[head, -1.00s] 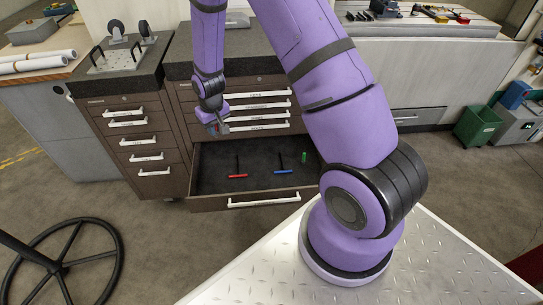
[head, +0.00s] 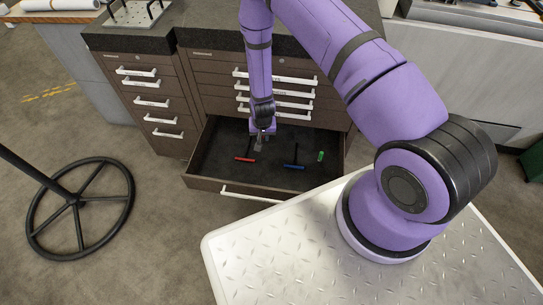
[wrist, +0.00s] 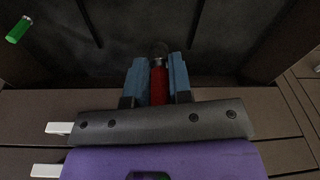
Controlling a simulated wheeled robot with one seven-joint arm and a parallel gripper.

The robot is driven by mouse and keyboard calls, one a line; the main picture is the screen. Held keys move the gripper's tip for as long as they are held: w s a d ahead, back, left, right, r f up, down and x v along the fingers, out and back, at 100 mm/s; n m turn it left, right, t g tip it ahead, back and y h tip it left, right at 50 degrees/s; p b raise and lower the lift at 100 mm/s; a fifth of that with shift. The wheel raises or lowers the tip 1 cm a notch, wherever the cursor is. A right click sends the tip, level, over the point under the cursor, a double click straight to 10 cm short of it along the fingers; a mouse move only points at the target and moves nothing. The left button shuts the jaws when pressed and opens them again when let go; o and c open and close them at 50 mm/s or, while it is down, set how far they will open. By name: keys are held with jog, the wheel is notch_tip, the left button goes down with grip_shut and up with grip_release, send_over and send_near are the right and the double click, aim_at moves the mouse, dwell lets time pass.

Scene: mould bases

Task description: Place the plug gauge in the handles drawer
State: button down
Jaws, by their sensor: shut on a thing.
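My gripper (head: 262,137) points down over the back part of the open drawer (head: 230,191), close to the cabinet front. In the wrist view its two blue fingers (wrist: 157,82) are shut on a red cylinder with a grey metal end, which I take as the plug gauge (wrist: 158,88). The gauge is over the dark drawer floor; its height above the floor is hard to tell. The drawer also holds a red T-handle (head: 245,160), a blue T-handle (head: 294,167) and a small green piece (head: 320,156). The drawer's label is not visible.
Shut drawers with white handles (head: 280,93) rise just behind my gripper. The drawer's side walls and front are raised edges around it. Bare drawer floor lies left of the red T-handle.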

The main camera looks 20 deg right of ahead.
send_near(264, 165)
jog(key=shift+w+f+m, duration=0.15)
jog(key=shift+f+m, duration=0.05)
jog(key=shift+m, duration=0.2)
jog(key=shift+f, duration=2.6)
jog(key=shift+f, duration=0.15)
jog(key=c, duration=1)
grip_release()
jog(key=shift+c, duration=0.2)
notch_tip(264, 165, up, 12)
jog(key=s, duration=0.1)
jog(key=shift+a, duration=0.3)
